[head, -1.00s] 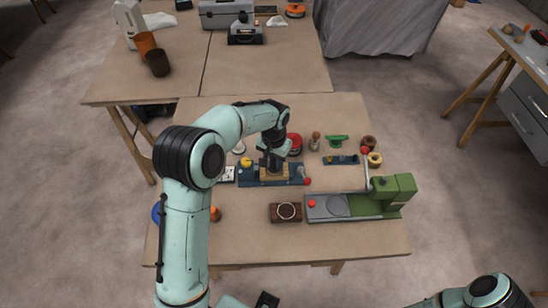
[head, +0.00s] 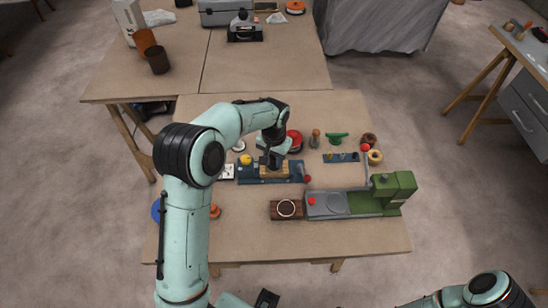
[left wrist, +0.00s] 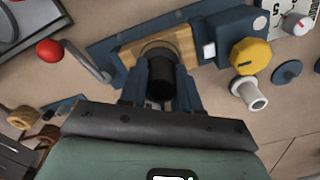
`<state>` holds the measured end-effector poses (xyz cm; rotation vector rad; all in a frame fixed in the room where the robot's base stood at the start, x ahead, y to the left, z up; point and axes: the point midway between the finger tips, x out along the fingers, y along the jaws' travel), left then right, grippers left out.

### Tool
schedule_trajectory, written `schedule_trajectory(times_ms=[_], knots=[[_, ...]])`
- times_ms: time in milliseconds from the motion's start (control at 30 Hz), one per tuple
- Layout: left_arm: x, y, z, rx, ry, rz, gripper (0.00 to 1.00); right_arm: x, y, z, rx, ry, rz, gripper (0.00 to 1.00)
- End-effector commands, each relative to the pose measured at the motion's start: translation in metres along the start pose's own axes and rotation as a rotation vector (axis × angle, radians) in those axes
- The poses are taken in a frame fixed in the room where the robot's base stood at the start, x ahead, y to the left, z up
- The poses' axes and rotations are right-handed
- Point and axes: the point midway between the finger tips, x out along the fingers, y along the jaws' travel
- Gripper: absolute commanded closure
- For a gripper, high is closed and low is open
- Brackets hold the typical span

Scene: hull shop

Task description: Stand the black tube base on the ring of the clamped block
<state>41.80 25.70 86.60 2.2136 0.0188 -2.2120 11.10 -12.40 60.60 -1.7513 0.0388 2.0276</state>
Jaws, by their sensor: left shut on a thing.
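My left gripper (head: 271,163) is over the clamped block and shut on the black tube base. The black tube base (left wrist: 160,86) shows between the fingers in the left wrist view as a dark cylinder with an open-looking end. The wooden clamped block (head: 281,172) sits in a blue vise (head: 248,176); it also shows in the left wrist view (left wrist: 187,42). The tube is in line with a dark round form at the block, probably the ring, which it largely covers. I cannot tell whether they touch.
A yellow knob (left wrist: 250,56) and a red-balled vise handle (left wrist: 50,51) flank the block. A brown block with a white ring (head: 287,208) and a green machine (head: 392,190) stand nearer the front. The front table strip is clear.

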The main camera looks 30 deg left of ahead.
Motion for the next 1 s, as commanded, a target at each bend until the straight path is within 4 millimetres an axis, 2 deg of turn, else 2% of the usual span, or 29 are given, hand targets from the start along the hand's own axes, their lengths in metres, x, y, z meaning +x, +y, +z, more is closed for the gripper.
schedule_trajectory(times_ms=[633, 1000], knots=[[0.0004, 0.0001, -0.0001, 0.0, 0.0, 0.0, 1.0, -0.0013, -0.0006, -0.0004, 0.0, 0.001, 0.0, 0.41], [0.0073, 0.0001, 0.0, 0.0, -0.001, 0.0, 1.0, 0.0027, 0.0012, 0.0009, 0.001, -0.002, 0.001, 0.41]])
